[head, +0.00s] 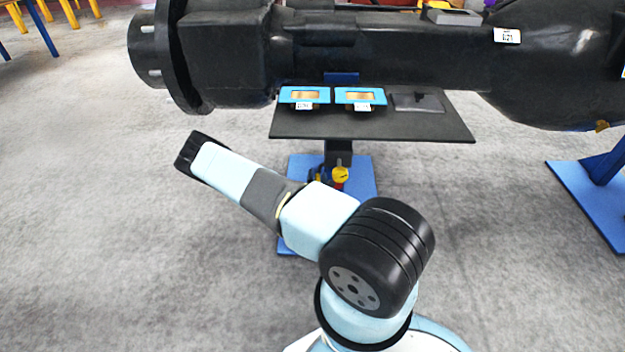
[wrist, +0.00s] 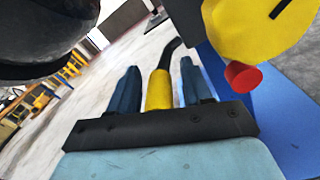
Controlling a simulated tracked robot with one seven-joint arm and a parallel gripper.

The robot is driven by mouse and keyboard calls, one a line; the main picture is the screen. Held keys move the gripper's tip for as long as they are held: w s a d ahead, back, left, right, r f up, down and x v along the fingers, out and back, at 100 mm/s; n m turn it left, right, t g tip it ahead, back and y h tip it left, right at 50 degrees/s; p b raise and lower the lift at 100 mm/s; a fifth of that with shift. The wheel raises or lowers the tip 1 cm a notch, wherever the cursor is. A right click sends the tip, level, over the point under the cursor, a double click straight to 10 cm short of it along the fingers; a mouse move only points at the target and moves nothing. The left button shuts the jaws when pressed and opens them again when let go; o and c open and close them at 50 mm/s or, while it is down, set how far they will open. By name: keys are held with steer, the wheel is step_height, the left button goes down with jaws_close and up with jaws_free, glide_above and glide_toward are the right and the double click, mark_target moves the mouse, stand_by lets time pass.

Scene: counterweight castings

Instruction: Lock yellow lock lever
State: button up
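The yellow lock lever (wrist: 158,92) stands between the two blue fingers of my gripper (wrist: 158,68) in the wrist view. A dark curved stem runs from its top up to the right. A narrow gap shows between the lever and each finger, so my gripper looks open around it. In the head view my arm hides most of this area; a small yellow bit (head: 319,177) shows just past the arm, beside a yellow round part with red below it (head: 340,174). I cannot make out my fingers there.
The yellow round part (wrist: 255,28) with a red knob (wrist: 242,77) is close to my gripper's right. A blue base plate (head: 362,172) lies below. A dark shelf (head: 440,125) with two blue-framed pieces (head: 304,95) and a big black casting (head: 420,60) overhang it.

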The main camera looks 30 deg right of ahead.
steer(key=shift+s, duration=0.15)
steer(key=v, duration=1.3)
steer(key=shift+s+a, duration=0.2)
steer(key=shift+a, duration=0.05)
steer(key=shift+f, duration=0.1)
